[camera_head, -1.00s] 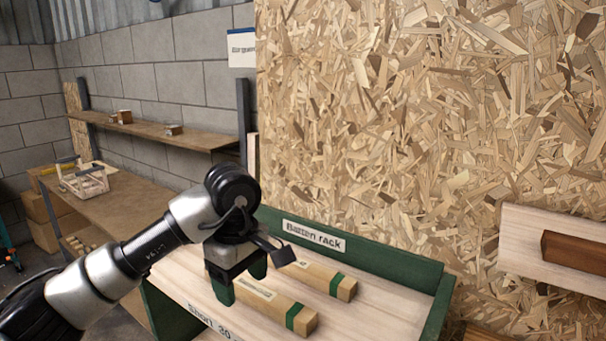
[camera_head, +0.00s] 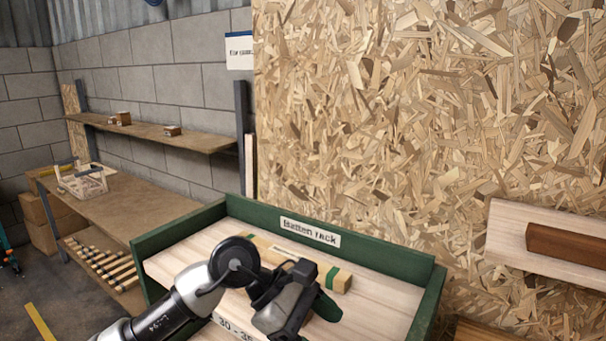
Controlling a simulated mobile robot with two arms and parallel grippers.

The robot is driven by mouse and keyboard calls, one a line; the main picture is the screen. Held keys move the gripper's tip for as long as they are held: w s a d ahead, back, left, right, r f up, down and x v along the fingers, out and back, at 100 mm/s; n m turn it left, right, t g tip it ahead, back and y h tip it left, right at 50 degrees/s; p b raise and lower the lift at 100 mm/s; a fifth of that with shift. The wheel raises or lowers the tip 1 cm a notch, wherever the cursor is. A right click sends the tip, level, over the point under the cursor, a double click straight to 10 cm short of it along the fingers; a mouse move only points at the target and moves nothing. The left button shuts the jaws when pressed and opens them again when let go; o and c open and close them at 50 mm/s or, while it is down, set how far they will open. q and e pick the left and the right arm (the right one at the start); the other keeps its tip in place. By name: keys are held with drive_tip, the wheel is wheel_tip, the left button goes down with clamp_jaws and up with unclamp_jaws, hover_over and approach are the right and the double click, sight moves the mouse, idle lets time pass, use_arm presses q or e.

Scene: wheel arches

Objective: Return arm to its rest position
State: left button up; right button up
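My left arm comes in from the bottom left, and its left gripper (camera_head: 326,300) is over the front of the batten rack (camera_head: 170,238). The gripper is seen partly from behind, and a dark green finger shows at its right. I cannot tell whether its fingers are apart or closed, or whether anything is between them. A wooden batten (camera_head: 341,280) with a green band lies at the back of the rack, partly covered by the gripper. No second batten is clearly visible; the arm hides the front of the rack. My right gripper is out of view.
A chipboard wall (camera_head: 420,130) stands behind the rack. A pale board with a brown block (camera_head: 568,245) is at the right. A workbench (camera_head: 130,212) with a white basket (camera_head: 82,182) and a shelf (camera_head: 160,133) are at the left. Floor shows at the lower left.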

use_arm(q)
drive_tip(key=s+d+r+n+h, duration=0.3)
drive_tip(key=r+n+h, duration=0.35)
drive_tip(key=h, duration=0.35)
drive_tip(key=w+a+n+t, duration=0.2)
drive_tip(key=a+n+t, duration=0.2)
drive_tip(key=n+t, duration=0.6)
drive_tip(key=w+a+n+t, duration=0.2)
drive_tip(key=a+n+t, duration=0.2)
drive_tip(key=n+t, duration=0.6)
drive_tip(key=s+a+f+n+y, duration=0.1)
drive_tip(key=a+f+n+y, duration=0.7)
drive_tip(key=n, duration=0.4)
drive_tip(key=a+f+n+y, duration=0.5)
drive_tip(key=f+n+y, duration=0.4)
drive_tip(key=n+y, duration=0.25)
drive_tip(key=s+a+f+n+g, duration=0.35)
drive_tip(key=s+f+g, duration=0.4)
drive_tip(key=s, duration=0.25)
drive_tip(key=s+a+f+n+g, duration=0.2)
drive_tip(key=s+f+n+g, duration=0.2)
drive_tip(key=s+f+g, duration=0.5)
wheel_tip(320, 180, down, 25)
drive_tip(key=s+t, duration=0.2)
drive_tip(key=s, duration=0.1)
drive_tip(key=s+a+f+g+b, duration=0.1)
drive_tip(key=s+a+f, duration=0.1)
drive_tip(key=s+f, duration=1.3)
drive_tip(key=shift+f, duration=0.2)
